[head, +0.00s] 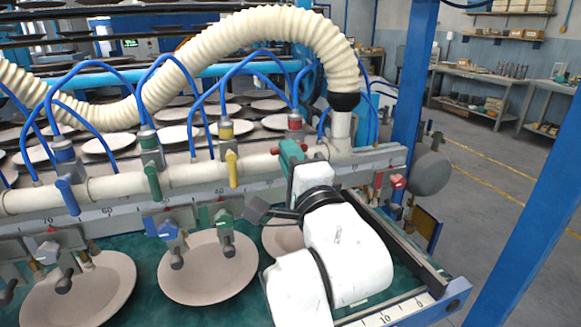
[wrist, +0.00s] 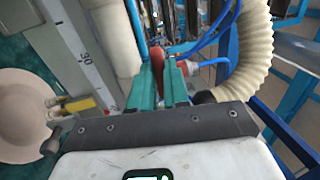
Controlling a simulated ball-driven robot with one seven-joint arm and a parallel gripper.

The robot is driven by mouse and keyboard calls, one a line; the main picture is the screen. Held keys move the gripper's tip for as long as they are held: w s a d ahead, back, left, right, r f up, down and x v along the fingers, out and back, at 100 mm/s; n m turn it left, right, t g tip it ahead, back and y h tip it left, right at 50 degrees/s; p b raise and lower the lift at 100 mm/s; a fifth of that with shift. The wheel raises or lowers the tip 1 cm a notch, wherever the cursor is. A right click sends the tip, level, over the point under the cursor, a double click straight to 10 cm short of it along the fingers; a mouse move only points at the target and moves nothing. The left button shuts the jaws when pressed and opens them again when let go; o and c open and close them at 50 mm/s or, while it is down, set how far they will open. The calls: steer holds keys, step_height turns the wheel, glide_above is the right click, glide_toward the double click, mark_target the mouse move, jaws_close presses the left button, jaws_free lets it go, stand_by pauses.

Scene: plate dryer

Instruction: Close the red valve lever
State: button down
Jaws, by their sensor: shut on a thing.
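The red valve lever (wrist: 157,53) shows in the wrist view between the teal fingertips of my gripper (wrist: 160,72), which is shut on it. In the head view my gripper (head: 289,153) is at the right part of the cream pipe, just below the red-banded valve (head: 294,124). Only a small red tip of the lever (head: 275,150) shows there, at the left of the fingers. The rest of the lever is hidden by my fingers, so its exact angle is hard to tell.
Along the cream pipe (head: 110,186) are blue (head: 68,196), green (head: 152,182) and yellow (head: 232,168) levers. A corrugated hose (head: 260,25) arches above, with blue tubes around it. Plates (head: 208,268) lie below. A blue post (head: 412,90) stands at the right.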

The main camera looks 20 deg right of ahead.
stand_by(0.4)
steer(key=c, duration=1.1)
jaws_free()
steer(key=s+f+b, duration=0.2)
steer(key=s, duration=0.8)
steer(key=shift+s, duration=0.3)
steer(key=shift+f, duration=0.15)
steer(key=s+d+f+n+g+p, duration=0.1)
steer(key=s+d+f+n+g, duration=0.15)
steer(key=f, duration=0.55)
steer(key=s+d+f+n+g+h, duration=0.1)
steer(key=d+f+n+g, duration=0.25)
steer(key=f, duration=0.55)
steer(key=s+d+f+n+g+p, duration=0.1)
steer(key=s+d+f+n+g, duration=0.2)
steer(key=f, duration=0.5)
steer(key=s+d+f+n+g+p, duration=0.1)
steer(key=s+f+n+g, duration=0.3)
steer(key=s+f, duration=0.4)
steer(key=s+d+f+n+g, duration=0.1)
steer(key=s+f+n+g, duration=0.3)
steer(key=s, duration=0.8)
step_height(320, 180, down, 4)
steer(key=shift+s+r+n+g+y+p, duration=0.2)
steer(key=shift+n+g+y+p, duration=0.15)
steer(key=shift+g, duration=0.75)
